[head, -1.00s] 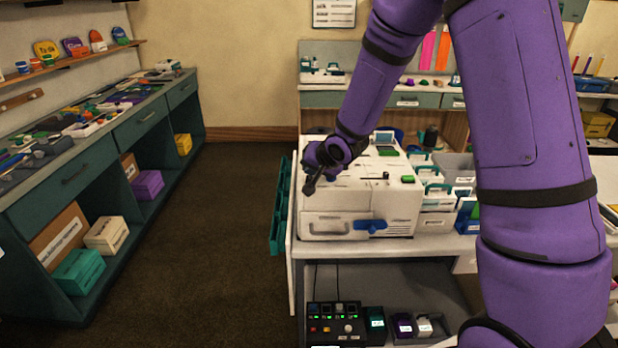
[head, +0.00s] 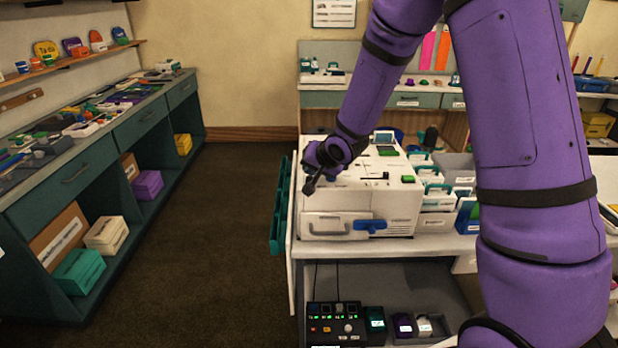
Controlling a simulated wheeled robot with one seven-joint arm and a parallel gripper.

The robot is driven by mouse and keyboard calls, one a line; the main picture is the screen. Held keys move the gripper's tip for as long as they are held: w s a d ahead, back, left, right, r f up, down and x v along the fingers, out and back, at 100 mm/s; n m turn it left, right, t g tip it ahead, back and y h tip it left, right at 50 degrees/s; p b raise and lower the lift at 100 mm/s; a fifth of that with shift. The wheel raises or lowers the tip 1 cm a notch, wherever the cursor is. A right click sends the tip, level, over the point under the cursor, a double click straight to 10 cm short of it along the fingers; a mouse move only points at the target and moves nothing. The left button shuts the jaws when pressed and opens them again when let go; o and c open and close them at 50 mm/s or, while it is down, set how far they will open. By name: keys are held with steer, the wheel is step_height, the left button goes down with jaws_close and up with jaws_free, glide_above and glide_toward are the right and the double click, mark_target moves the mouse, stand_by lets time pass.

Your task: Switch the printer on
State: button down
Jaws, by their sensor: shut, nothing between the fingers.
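The printer (head: 390,203) is a boxy white machine on the table in the middle of the head view. It has a drawer-like front with a grey handle, a blue lever (head: 370,226) low on its front, a small screen (head: 383,137) at the back and a green part (head: 407,179) on its top right. My gripper (head: 309,187) is shut and empty at the printer's left front top edge, its fingers pointing down and left. Whether the fingertips touch the printer cannot be told. My wrist and forearm hide part of the printer's top left.
A black control box (head: 335,324) with lit buttons sits on the shelf below, beside small bins (head: 405,325). White caddies (head: 438,207) stand right of the printer. A teal rack (head: 281,205) hangs at the table's left side. The floor (head: 225,220) left of the table is clear.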

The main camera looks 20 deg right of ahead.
steer(key=shift+f, duration=0.1)
steer(key=shift+f, duration=0.3)
stand_by(0.4)
steer(key=shift+r, duration=0.3)
stand_by(0.3)
steer(key=shift+r, duration=3.05)
